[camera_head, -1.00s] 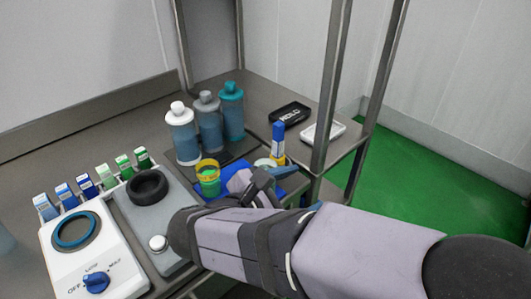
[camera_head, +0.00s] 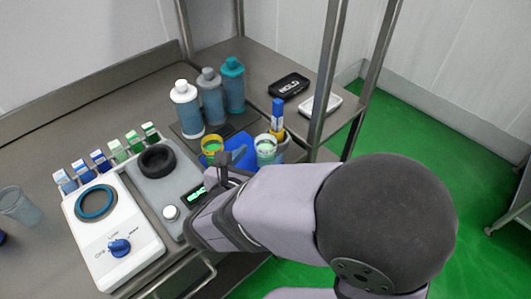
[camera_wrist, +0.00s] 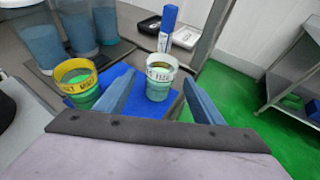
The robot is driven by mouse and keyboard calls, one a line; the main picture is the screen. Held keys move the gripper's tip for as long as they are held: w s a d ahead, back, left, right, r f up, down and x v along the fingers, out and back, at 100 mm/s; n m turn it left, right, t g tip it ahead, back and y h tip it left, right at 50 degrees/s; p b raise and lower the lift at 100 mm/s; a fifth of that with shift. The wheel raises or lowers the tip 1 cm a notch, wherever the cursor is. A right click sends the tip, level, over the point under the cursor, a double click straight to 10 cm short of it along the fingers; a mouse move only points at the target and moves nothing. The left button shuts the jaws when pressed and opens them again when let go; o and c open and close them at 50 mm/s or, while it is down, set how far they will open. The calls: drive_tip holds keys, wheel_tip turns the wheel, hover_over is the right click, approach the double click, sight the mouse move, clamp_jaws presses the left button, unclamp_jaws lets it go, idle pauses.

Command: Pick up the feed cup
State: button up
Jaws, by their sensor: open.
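Two small cups stand side by side on a blue mat (camera_wrist: 118,72); I cannot read their labels well enough to say which is the feed cup. One has a yellow band and green contents (camera_wrist: 78,82), and also shows in the head view (camera_head: 211,147). The other has a white printed rim and pale green body (camera_wrist: 158,80), and also shows in the head view (camera_head: 265,151). My gripper (camera_wrist: 159,84) is open and empty. In the wrist view its blue fingers appear on either side of the white-rimmed cup, which stands beyond them. The yellow-banded cup is left of the left finger.
Three capped bottles (camera_head: 211,97) stand behind the cups. A blue-and-white marker (camera_head: 277,117) stands upright close by the white-rimmed cup. A white dial device (camera_head: 117,235) and grey device (camera_head: 158,190) are at left. A shelf post (camera_head: 328,75) rises at right.

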sight(262, 152)
drive_tip(key=shift+r+x, duration=0.15)
drive_tip(key=shift+x, duration=1.15)
drive_tip(key=shift+r+x, duration=0.1)
drive_tip(key=shift+x, duration=1.2)
drive_tip(key=shift+w, duration=0.1)
drive_tip(key=shift+c, duration=0.6)
drive_tip(key=c, duration=1.2)
drive_tip(key=shift+o, duration=0.2)
drive_tip(key=shift+r, duration=0.15)
wheel_tip(262, 152, up, 10)
drive_tip(key=p, duration=0.2)
drive_tip(key=s+a+n+y+p, duration=0.2)
drive_tip(key=a+p, duration=0.5)
drive_tip(key=a, duration=0.6)
drive_tip(key=s+a+n+y+p, duration=0.2)
drive_tip(key=a+p, duration=0.5)
drive_tip(key=a, duration=0.7)
drive_tip(key=shift+s+r+n+t+y, duration=0.2)
drive_tip(key=shift+r+n+t+y, duration=0.15)
drive_tip(key=shift+y, duration=0.35)
